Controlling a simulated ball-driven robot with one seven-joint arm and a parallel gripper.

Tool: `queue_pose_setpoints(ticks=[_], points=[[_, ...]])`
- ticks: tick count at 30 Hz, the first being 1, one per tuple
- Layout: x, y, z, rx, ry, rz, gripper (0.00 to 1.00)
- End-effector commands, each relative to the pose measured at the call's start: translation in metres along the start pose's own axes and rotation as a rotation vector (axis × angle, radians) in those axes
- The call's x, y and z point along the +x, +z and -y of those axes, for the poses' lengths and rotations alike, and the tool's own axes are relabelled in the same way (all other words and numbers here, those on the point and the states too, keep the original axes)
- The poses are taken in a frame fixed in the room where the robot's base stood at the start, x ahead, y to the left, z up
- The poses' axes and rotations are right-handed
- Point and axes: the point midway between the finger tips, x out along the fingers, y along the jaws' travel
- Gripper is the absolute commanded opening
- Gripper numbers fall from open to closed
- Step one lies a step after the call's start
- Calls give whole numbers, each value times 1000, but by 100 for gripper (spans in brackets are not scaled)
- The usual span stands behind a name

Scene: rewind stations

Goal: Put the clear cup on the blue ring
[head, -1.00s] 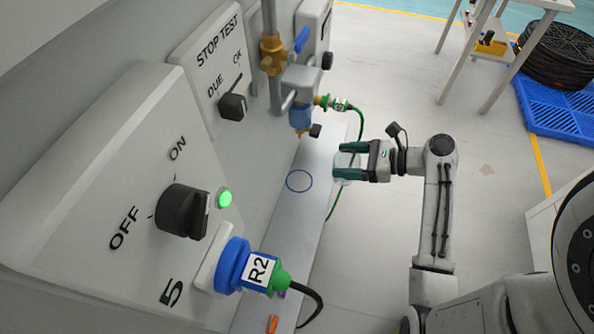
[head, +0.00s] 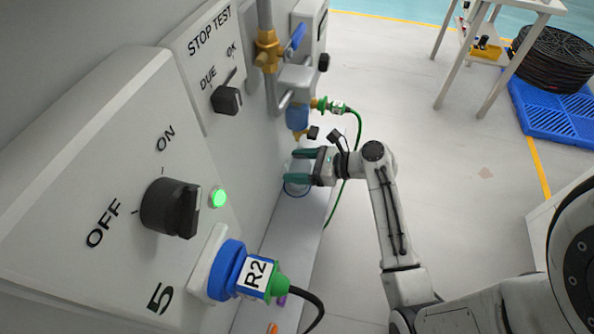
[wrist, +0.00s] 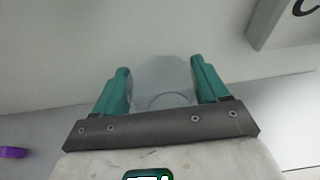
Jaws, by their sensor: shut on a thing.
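The clear cup (wrist: 160,80) is between the two green fingers of my gripper (wrist: 162,88) in the wrist view, and the fingers are shut on it. In the head view my gripper (head: 302,168) reaches in from the right over the grey shelf. The cup (head: 300,169) shows only faintly there, between the fingers. The blue ring (head: 296,193) is a thin outline on the shelf, partly hidden by the gripper and cup. The cup is over or close beside the ring; I cannot tell whether its base touches the shelf.
The narrow shelf (head: 300,240) runs along the panel wall. A brass and blue valve assembly (head: 298,118) hangs just beyond the gripper, with a green hose (head: 358,130) curving down to its right. A purple object (wrist: 12,152) lies left in the wrist view.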

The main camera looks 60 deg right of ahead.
Motion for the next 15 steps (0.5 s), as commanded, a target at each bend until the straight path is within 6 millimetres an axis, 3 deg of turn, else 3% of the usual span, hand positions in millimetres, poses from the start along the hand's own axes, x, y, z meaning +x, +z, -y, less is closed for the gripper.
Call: queue_pose_setpoints(ticks=[3,15], points=[[8,-18,0,2,1,0,40],[12,-21,0,1,1,-1,40]])
